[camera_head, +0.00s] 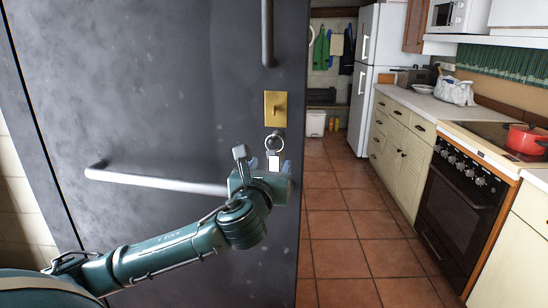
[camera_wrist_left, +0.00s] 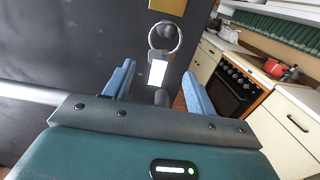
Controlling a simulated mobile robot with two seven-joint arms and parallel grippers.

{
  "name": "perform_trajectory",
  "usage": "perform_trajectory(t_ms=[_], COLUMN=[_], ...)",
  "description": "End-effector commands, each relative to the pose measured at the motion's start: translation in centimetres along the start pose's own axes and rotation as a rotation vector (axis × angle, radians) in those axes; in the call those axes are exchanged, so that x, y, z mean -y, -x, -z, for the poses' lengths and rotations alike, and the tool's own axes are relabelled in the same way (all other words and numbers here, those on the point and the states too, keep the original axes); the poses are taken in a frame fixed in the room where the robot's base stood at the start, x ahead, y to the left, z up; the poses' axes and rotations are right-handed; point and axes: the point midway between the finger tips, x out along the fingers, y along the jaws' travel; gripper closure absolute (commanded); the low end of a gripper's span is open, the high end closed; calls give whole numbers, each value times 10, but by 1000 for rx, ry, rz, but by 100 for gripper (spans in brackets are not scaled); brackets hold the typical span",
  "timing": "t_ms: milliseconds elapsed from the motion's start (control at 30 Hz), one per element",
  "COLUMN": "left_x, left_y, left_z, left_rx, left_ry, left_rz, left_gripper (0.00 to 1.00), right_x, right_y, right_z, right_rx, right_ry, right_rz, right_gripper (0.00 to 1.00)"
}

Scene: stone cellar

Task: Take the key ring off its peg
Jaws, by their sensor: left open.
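The key ring (camera_head: 268,149) is a thin metal loop with a white tag (camera_head: 274,162) below it. It hangs from a peg at the foot of a brass plate (camera_head: 276,108) on the dark door. My left gripper (camera_head: 268,166) is open, just below the ring. In the left wrist view, the ring (camera_wrist_left: 178,40) hangs beyond the open blue fingers (camera_wrist_left: 158,76). The tag (camera_wrist_left: 157,73) appears between the fingertips; I cannot tell whether it lies in their depth. Nothing is gripped. A dark piece below the tag is partly hidden. My right gripper is not in view.
The dark door (camera_head: 130,90) fills the left, with a horizontal bar handle (camera_head: 150,181) near my left arm and a vertical handle (camera_head: 267,35) above. At right are the counter, oven (camera_head: 455,205) and red pot (camera_head: 526,140). The tiled floor (camera_head: 340,225) between is clear.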

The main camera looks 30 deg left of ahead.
Motion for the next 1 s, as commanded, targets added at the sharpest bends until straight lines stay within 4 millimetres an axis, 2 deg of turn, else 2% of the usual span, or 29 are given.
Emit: perform_trajectory(t_ms=[33, 200, 400, 767, 1000], left_x=[-1, 0, 0, 0, 0], left_y=[-11, -38, -56, -59, -59], left_z=[-1, 0, 0, 0, 0], left_rx=[0, -1, -1, -1, -1], left_ry=[2, 2, 2, 1, 1], left_rz=[-3, -1, 0, 1, 1], left_gripper=[44, 44, 44, 44, 64], right_x=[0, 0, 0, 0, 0], right_y=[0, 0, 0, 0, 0], right_z=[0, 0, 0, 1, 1], right_rx=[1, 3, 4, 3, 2], right_ry=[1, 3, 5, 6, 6], right_rz=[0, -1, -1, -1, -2], right_gripper=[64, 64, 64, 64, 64])
